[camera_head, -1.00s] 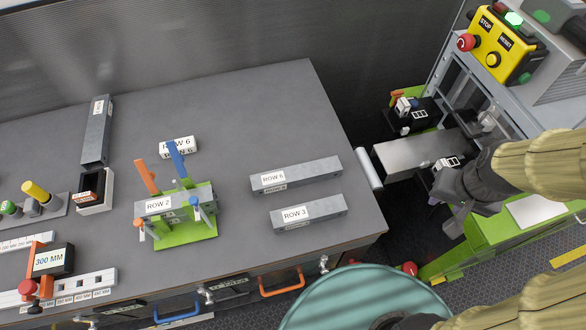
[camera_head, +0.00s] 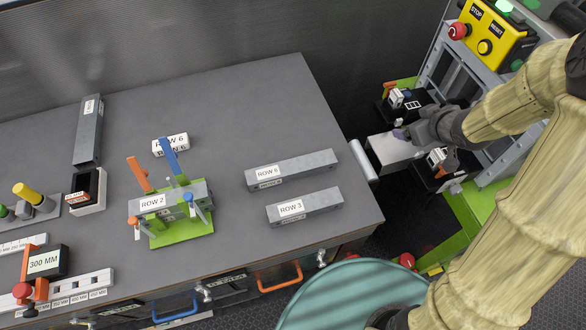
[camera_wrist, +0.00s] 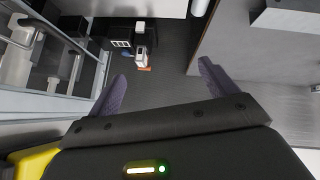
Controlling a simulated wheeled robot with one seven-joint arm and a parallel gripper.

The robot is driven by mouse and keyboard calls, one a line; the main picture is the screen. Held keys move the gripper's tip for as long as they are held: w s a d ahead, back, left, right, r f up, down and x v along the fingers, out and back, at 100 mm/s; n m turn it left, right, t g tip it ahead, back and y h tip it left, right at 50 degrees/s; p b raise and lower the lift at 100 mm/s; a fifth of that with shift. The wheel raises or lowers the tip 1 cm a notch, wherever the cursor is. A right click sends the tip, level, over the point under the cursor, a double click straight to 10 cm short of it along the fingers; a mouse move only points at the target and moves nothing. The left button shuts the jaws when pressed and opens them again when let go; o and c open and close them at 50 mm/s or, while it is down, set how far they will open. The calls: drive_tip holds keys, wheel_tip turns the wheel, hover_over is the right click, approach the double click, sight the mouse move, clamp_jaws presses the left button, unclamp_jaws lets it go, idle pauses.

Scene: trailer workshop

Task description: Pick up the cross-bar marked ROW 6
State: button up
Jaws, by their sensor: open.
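The cross-bar marked ROW 6 (camera_head: 310,165) is a grey bar with a white label at its left end. It lies on the right part of the workbench, behind a similar bar marked ROW 3 (camera_head: 318,204). My gripper (camera_head: 402,134) is off the bench's right edge, to the right of the ROW 6 bar and apart from it. In the wrist view my gripper (camera_wrist: 162,82) has its two purple fingers spread with nothing between them. A grey block-like end shows at the upper right of the wrist view; I cannot tell which bar it is.
A bar marked ROW 2 (camera_head: 183,196) sits in a green clamp fixture (camera_head: 182,233) with orange and blue levers. A small white ROW 6 block (camera_head: 160,148) stands behind it. Another grey bar (camera_head: 88,135) lies at left. A yellow stop-button box (camera_head: 492,35) is at upper right.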

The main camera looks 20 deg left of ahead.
drive_tip(key=a+f+n+g+y, duration=0.35)
drive_tip(key=a+n+y, duration=0.2)
drive_tip(key=a, duration=0.25)
drive_tip(key=s+a+f+n+g+y, duration=0.1)
drive_tip(key=s+n+g, duration=0.2)
drive_tip(key=s+g, duration=0.1)
drive_tip(key=s+a+f+n+g+y, duration=0.1)
drive_tip(key=s+a+f+n+g, duration=0.1)
drive_tip(key=s, duration=0.3)
drive_tip(key=shift+s+a+f+n+g+b, duration=0.25)
drive_tip(key=shift+n+g, duration=0.2)
drive_tip(key=shift+g, duration=0.4)
drive_tip(key=shift+a, duration=0.1)
drive_tip(key=p, duration=0.3)
approach(293, 166)
drive_tip(key=shift+s+a+f, duration=0.2)
drive_tip(key=shift+s+a, duration=0.2)
drive_tip(key=shift+a, duration=0.15)
drive_tip(key=shift+s+a+f, duration=0.15)
drive_tip(key=shift+s+a, duration=0.25)
drive_tip(key=shift+a, duration=0.2)
drive_tip(key=shift+s+a+f, duration=0.1)
drive_tip(key=shift+a+f, duration=0.25)
drive_tip(key=shift+a+p, duration=0.1)
drive_tip(key=shift+p, duration=0.2)
